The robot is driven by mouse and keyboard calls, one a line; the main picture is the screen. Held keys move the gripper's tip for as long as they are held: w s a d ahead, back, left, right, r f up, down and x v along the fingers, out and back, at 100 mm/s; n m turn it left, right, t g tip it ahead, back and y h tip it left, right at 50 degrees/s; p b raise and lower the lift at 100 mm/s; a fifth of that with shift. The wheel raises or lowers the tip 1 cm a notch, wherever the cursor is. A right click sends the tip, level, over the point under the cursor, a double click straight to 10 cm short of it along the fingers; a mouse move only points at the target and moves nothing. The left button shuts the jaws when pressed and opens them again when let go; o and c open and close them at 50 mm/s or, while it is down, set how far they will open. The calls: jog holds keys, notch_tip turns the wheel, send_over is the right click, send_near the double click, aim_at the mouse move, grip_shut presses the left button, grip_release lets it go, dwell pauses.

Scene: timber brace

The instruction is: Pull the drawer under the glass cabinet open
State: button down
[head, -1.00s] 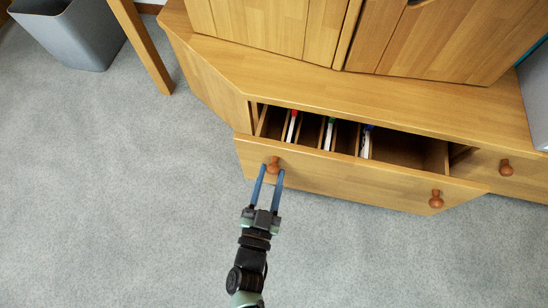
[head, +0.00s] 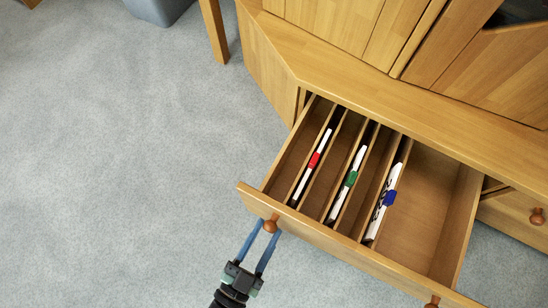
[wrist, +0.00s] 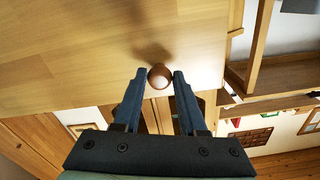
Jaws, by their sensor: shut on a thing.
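The wooden drawer (head: 345,250) under the cabinet (head: 330,30) stands pulled well out, its dividers and inside in view. It has two round brown knobs on its front. My gripper (head: 266,230) is shut on the left knob (head: 271,224). In the wrist view the knob (wrist: 159,76) sits between my blue fingertips (wrist: 160,78), in front of the drawer front (wrist: 90,50). The right knob (head: 432,301) is partly cut off at the picture's bottom edge.
The right compartment (head: 430,190) looks empty. Another knob (head: 537,216) is on the drawer to the right. Grey carpet (head: 120,180) is clear at left.

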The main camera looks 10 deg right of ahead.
jog(key=shift+v, duration=1.75)
jog(key=shift+a+f, duration=0.1)
jog(key=shift+c, duration=2.3)
grip_release()
jog(key=p+v, duration=0.1)
jog(key=v, duration=1.2)
